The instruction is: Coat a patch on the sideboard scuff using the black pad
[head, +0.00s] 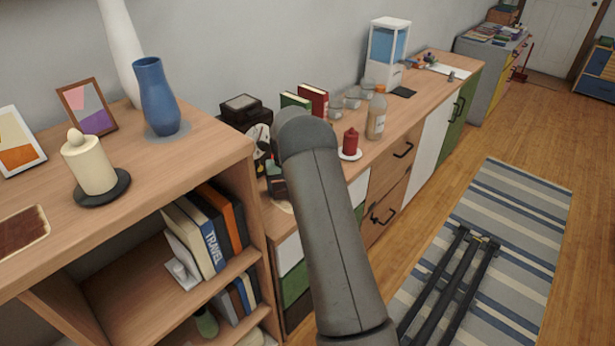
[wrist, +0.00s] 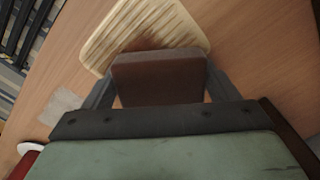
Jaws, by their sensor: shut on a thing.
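In the wrist view my gripper (wrist: 158,88) is shut on a dark brown-looking block (wrist: 158,78), which I take to be the black pad. The block is over the near edge of a pale ribbed tray (wrist: 190,28) with a reddish-brown stain in its middle; I cannot tell whether they touch. A pale grey patch (wrist: 62,103), likely the scuff, lies on the sideboard top (wrist: 250,55) left of the gripper. In the head view the sideboard (head: 425,82) runs along the wall, and my arm hides most of the gripper area.
A taller shelf unit (head: 215,150) with a blue vase (head: 158,97) stands at the left. A striped rug (head: 515,210) covers the floor.

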